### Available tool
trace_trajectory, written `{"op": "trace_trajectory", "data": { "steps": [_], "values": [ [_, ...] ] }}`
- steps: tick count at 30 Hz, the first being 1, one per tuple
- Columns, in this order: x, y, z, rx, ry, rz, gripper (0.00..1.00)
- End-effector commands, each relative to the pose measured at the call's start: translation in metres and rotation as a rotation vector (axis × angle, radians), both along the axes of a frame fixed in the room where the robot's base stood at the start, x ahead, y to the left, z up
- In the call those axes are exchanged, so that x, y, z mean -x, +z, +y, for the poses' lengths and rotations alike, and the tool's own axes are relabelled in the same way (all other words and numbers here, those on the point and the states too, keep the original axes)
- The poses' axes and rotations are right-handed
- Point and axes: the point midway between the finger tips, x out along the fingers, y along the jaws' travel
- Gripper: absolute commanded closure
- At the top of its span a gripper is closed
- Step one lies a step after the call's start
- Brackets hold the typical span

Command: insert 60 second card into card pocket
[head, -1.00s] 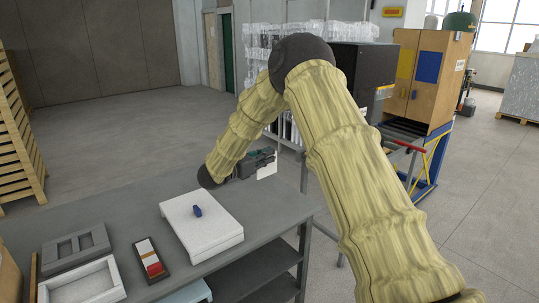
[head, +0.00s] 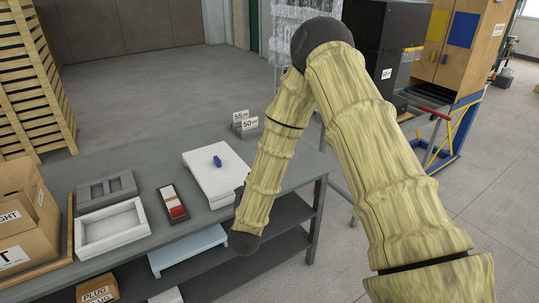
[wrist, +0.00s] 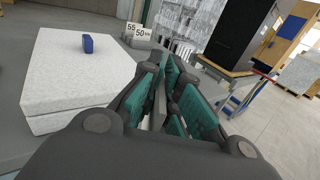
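My gripper (wrist: 172,88) has teal finger pads and is closed around a thin pale card (wrist: 158,108), seen nearly edge-on in the wrist view, so its print cannot be read. In the head view my arm hides the gripper and card, just right of the white block. Cards reading 55 (head: 240,116) and 50 (head: 249,125) stand in a grey holder at the bench's far right corner. They also show ahead of my gripper in the wrist view, the 50 card (wrist: 142,33) in front. I cannot tell which thing is the card pocket.
The white block (head: 215,180) with a small blue piece (head: 217,161) on it stands left of my gripper. Further left are a red-and-white strip tray (head: 173,203), a white tray (head: 111,228) and a grey rack (head: 106,189). A black machine (head: 385,50) stands beyond the bench.

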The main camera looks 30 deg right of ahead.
Motion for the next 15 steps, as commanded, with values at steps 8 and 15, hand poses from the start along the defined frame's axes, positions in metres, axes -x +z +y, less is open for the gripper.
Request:
{"op": "trace_trajectory", "data": {
  "steps": [8,15],
  "values": [
    [0.046,-0.056,0.079,-0.003,0.331,0.005,1.0],
    [0.076,-0.086,0.125,-0.005,0.512,0.0,1.0]
  ]
}}
